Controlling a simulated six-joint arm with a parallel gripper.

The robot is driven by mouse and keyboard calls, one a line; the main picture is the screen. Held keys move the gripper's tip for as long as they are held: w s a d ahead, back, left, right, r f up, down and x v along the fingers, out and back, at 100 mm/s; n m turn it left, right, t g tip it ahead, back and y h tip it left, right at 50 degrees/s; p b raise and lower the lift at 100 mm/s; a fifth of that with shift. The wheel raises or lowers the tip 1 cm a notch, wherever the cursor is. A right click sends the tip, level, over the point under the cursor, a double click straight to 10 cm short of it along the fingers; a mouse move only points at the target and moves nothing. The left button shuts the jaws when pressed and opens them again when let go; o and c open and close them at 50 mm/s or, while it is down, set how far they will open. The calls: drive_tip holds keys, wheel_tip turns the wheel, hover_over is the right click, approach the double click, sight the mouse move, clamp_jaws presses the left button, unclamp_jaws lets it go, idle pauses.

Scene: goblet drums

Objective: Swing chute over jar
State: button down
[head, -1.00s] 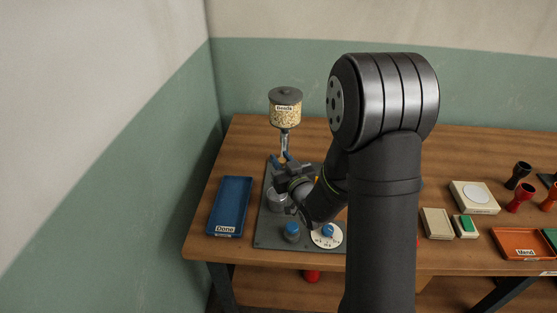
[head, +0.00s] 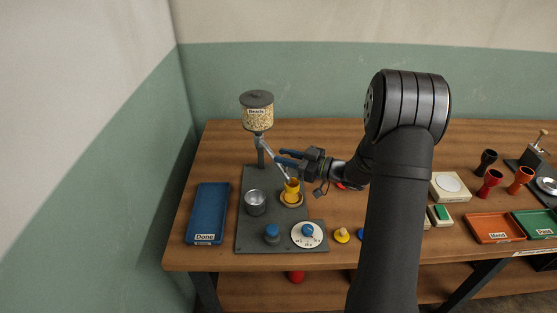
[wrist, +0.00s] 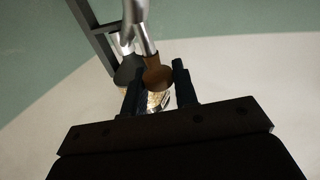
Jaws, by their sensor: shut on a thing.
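The silvery chute (head: 270,150) slopes from under the bead hopper (head: 257,116) down to the right. Its lower end is at the mouth of a yellow goblet-like vessel (head: 292,190), which stands upright on a round tan base; whether the end touches the rim I cannot tell. A grey metal cup (head: 255,204) stands left of it, clear of the chute. Which vessel is the jar is not labelled. My gripper (head: 280,158) comes from the right with its blue fingers shut on the chute. In the wrist view, the chute (wrist: 142,35) and a brown piece (wrist: 157,75) show between the fingers (wrist: 157,90).
A grey base plate (head: 250,238) carries a blue knob (head: 272,234) and a white dial (head: 308,236). A blue Done tray (head: 208,212) lies left. The table's back is clear.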

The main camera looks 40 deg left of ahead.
drive_tip(key=shift+w+n+g+h, duration=0.6)
drive_tip(key=shift+w+n+g, duration=0.2)
drive_tip(key=shift+w+g, duration=0.25)
drive_tip(key=c, duration=1.2)
unclamp_jaws()
drive_tip(key=shift+d, duration=0.1)
drive_tip(key=v, duration=1.7)
drive_tip(key=shift+w+d+f, duration=0.1)
drive_tip(key=shift+w, duration=0.05)
drive_tip(key=x, duration=1.7)
drive_tip(key=shift+s+a, duration=0.2)
